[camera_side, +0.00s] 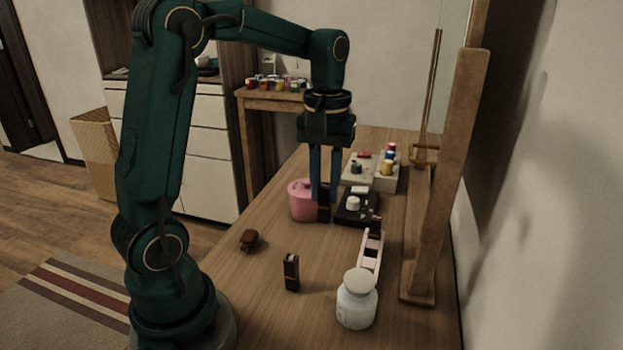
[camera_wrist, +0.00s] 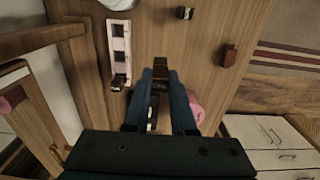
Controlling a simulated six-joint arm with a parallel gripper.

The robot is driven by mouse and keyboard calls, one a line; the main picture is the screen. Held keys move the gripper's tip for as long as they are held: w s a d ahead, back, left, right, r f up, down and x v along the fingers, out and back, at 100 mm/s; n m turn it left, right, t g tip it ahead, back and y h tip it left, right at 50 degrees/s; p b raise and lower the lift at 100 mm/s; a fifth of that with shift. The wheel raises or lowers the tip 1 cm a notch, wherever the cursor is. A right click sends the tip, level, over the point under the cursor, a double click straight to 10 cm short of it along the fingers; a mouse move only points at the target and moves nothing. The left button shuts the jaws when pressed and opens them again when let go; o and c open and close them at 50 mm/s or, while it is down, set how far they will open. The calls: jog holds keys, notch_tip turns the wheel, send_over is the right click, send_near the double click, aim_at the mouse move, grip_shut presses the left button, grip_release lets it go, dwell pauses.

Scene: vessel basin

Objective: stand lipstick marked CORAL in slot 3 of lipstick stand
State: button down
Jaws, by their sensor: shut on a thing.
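My gripper (camera_side: 323,198) is shut on a dark lipstick (camera_side: 324,208), held upright beside the pink container. In the wrist view my gripper (camera_wrist: 160,78) has the dark lipstick (camera_wrist: 161,66) between its fingertips. The pale pink lipstick stand (camera_side: 370,252) is nearer the side camera and to the right of my gripper. In the wrist view the stand (camera_wrist: 119,45) shows two dark empty slots, and another dark lipstick (camera_wrist: 119,81) at the end nearest my gripper. A third lipstick (camera_side: 291,272) stands upright on the table. I cannot read CORAL or slot numbers.
A white jar (camera_side: 357,302) stands by the stand's near end. A pink container (camera_side: 301,200) and a black tray (camera_side: 350,219) are close to my gripper. A brown object (camera_side: 249,240) lies at left. A wooden frame (camera_side: 446,180) rises at right. Open tabletop lies left of the stand.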

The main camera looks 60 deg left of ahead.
jog(key=shift+w+d+f, duration=0.65)
jog(key=shift+d+f, duration=0.7)
jog(key=shift+f, duration=0.25)
jog(key=shift+w+d+f, duration=0.65)
jog(key=shift+d+f, duration=0.75)
jog(key=shift+f, duration=0.15)
jog(key=shift+w+d+f, duration=0.65)
jog(key=shift+d+f, duration=0.7)
jog(key=shift+f, duration=0.25)
jog(key=shift+f, duration=0.15)
jog(key=c, duration=0.7)
grip_release()
jog(key=shift+c, duration=0.2)
notch_tip(320, 180, up, 11)
jog(key=s+m+t, duration=0.5)
jog(key=s+m, duration=0.4)
jog(key=s, duration=0.5)
jog(key=shift+s+d+t, duration=0.15)
jog(key=shift+d+t, duration=0.15)
jog(key=shift+d, duration=0.15)
